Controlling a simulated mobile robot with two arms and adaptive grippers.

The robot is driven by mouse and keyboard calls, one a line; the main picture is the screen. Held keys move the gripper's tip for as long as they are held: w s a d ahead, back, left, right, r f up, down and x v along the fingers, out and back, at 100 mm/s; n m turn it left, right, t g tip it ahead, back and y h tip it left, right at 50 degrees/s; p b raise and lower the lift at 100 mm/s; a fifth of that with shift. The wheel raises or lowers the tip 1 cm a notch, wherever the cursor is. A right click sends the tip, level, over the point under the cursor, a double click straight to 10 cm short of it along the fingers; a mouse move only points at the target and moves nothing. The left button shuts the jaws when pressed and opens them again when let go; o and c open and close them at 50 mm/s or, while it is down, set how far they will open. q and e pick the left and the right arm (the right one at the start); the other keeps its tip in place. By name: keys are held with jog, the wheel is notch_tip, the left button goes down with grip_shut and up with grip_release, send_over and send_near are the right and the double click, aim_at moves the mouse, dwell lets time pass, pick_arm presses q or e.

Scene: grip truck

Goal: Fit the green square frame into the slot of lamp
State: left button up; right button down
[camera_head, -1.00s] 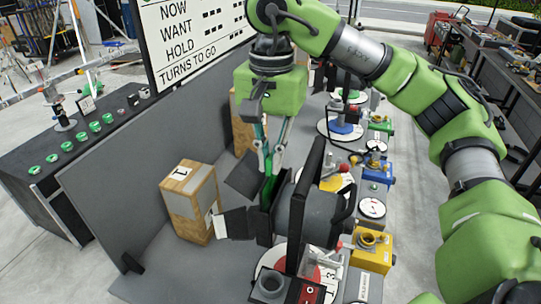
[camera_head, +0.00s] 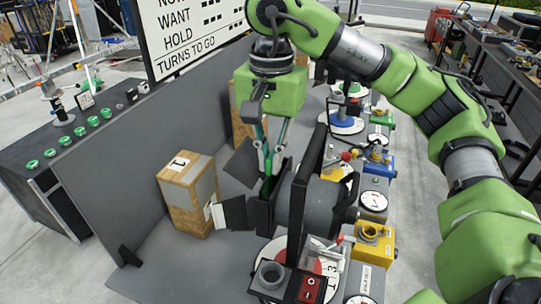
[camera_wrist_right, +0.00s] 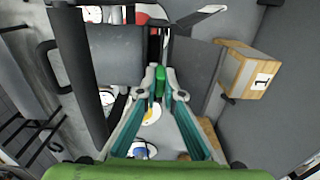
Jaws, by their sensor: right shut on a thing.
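The lamp (camera_head: 318,208) is a dark grey spotlight body with black flaps at its front end, and it also shows in the wrist view (camera_wrist_right: 112,45). A narrow black holder (camera_head: 262,215) stands at its front. My right gripper (camera_head: 270,165) points down over this holder. It is shut on the green square frame (camera_wrist_right: 160,80), seen edge-on between the fingertips in the wrist view. In the head view the frame's lower part is hidden by the holder. I cannot tell how deep it sits. My left gripper is not in view.
A cardboard box (camera_head: 188,195) stands left of the lamp, beside a grey panel (camera_head: 105,175). Coloured fixtures with dials, such as a yellow one (camera_head: 373,240) and a blue one (camera_head: 378,165), line the right side. A red switch box (camera_head: 309,288) is in front.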

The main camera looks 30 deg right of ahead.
jog(key=shift+f, duration=0.2)
jog(key=c, duration=2.6)
grip_release()
jog(key=o, duration=0.5)
jog(key=shift+r, duration=0.3)
notch_tip(320, 180, up, 12)
jog(key=shift+f, duration=0.25)
jog(key=shift+s+f, duration=0.1)
